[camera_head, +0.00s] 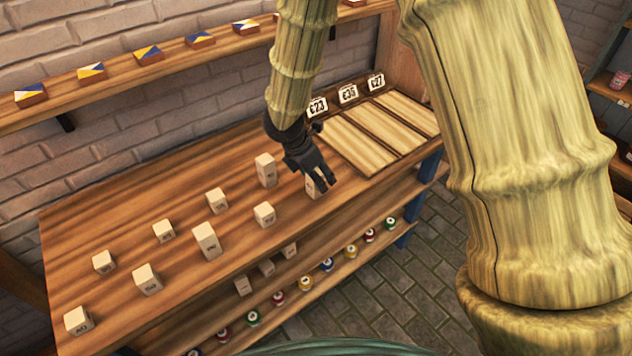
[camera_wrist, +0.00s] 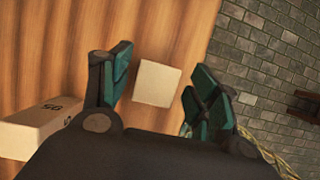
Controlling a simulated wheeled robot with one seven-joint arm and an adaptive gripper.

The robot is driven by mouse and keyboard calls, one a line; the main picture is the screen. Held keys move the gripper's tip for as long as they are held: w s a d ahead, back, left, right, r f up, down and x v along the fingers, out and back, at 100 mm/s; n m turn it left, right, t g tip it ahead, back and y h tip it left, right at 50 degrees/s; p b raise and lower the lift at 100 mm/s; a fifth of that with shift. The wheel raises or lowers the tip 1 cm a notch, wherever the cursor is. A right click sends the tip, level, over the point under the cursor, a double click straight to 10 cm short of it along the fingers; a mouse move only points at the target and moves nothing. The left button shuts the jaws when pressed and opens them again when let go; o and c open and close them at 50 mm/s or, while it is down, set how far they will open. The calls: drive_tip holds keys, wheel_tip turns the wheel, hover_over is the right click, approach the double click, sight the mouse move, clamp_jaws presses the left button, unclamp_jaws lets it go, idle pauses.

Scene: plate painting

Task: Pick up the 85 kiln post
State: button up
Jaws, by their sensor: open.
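My gripper (camera_head: 319,184) is open at the right end of the row of pale posts on the wooden table. In the wrist view my open fingers (camera_wrist: 155,95) stand either side of a pale post (camera_wrist: 157,83), seen from its blank top. That post shows partly behind the fingers in the head view (camera_head: 311,190); its number is hidden. Another post (camera_wrist: 35,130) at the left of the wrist view bears an upturned mark like 85 or 95; I cannot tell which. The other posts' numbers are too small to read for sure.
Several pale posts, such as a tall one (camera_head: 265,170) and a shorter one (camera_head: 264,214), stand left of my gripper. Boards (camera_head: 358,141) with price cards lie at right. A lower shelf (camera_head: 330,268) holds coloured balls. The table's front edge is close to my gripper.

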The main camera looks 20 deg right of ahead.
drive_tip(key=shift+x, duration=1.25)
drive_tip(key=shift+w+f, duration=0.2)
drive_tip(key=shift+f, duration=0.35)
drive_tip(key=c, duration=1.3)
